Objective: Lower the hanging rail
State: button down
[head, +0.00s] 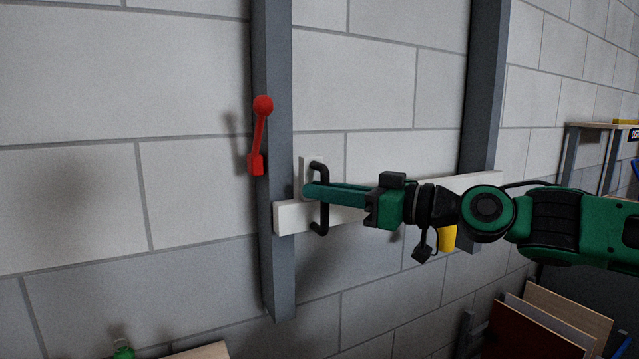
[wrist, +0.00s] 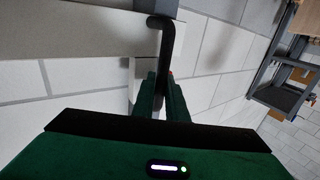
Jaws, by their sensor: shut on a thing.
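The hanging rail is a white horizontal batten (head: 290,217) running between two grey upright posts. It carries a black bracket-shaped handle (head: 319,226) near its left end, which also shows in the wrist view (wrist: 167,45). My gripper (head: 312,192) is shut on the upright bar of this handle, reaching in from the right. In the wrist view the green fingers (wrist: 163,88) lie at the bar. A red lever with a ball end (head: 261,130) sits on the left post above the rail, its ball pointing up. My arm hides part of the rail.
The left grey post (head: 279,270) and right grey post (head: 487,80) stand against a block wall. A yellow item (head: 448,237) shows below my wrist. Boards (head: 550,318) lean at the lower right, and a shelf (head: 597,126) stands at the far right.

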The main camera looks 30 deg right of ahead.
jog(key=shift+d, duration=0.1)
jog(key=c, duration=2)
grip_release()
jog(key=shift+c, duration=0.2)
notch_tip(320, 180, up, 10)
jog(key=shift+w, duration=0.15)
